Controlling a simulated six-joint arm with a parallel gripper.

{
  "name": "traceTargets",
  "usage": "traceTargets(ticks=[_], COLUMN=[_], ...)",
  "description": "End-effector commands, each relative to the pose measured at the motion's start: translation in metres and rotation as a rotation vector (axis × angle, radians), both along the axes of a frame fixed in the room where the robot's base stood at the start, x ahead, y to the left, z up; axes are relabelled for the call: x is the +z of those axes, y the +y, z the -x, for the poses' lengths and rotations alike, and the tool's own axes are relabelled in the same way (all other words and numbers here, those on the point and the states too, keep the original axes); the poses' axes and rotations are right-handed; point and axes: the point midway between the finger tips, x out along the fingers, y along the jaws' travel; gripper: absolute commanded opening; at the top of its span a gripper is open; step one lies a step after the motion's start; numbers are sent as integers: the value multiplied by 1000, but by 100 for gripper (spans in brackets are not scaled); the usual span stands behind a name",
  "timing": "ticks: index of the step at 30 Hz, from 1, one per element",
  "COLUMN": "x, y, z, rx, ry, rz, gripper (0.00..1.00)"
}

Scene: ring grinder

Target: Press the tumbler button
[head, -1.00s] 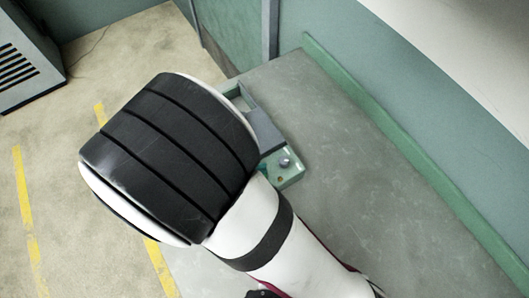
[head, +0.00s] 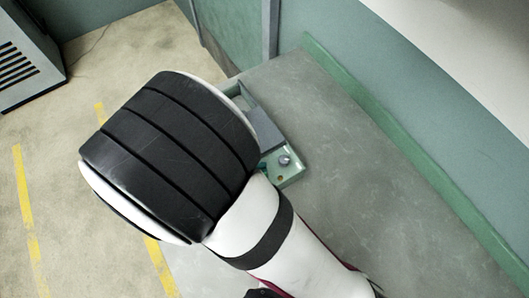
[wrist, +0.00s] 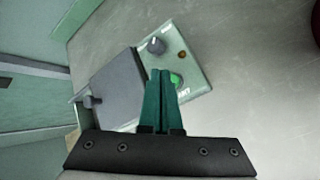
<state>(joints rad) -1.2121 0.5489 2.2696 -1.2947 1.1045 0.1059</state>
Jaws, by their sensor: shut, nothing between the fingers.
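The machine's pale green control panel (wrist: 197,72) shows in the wrist view with a round green button (wrist: 177,79), a grey knob (wrist: 156,45) and a small amber lamp (wrist: 182,55). My gripper (wrist: 160,72) has its two teal fingers shut and empty. The fingertips appear just left of the green button and overlap its edge in the picture; I cannot tell whether they touch it.
The machine sits on a grey worktop (head: 350,190). A green-edged wall (head: 400,155) runs along the right; the worktop between is clear.

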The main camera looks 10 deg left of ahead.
Motion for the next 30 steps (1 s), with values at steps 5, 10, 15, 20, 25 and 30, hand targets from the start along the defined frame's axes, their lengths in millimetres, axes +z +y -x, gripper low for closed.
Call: traceTargets(ticks=[5,10,15,20,25,30], x=[0,0,-6,-9,-9,-9], y=[0,0,0,0,0,0], z=[0,0,0,0,0,0], rx=[0,0,0,0,0,0], ry=[0,0,1,0,0,0], rz=[0,0,1,0,0,0], gripper=[0,0,0,0,0,0])
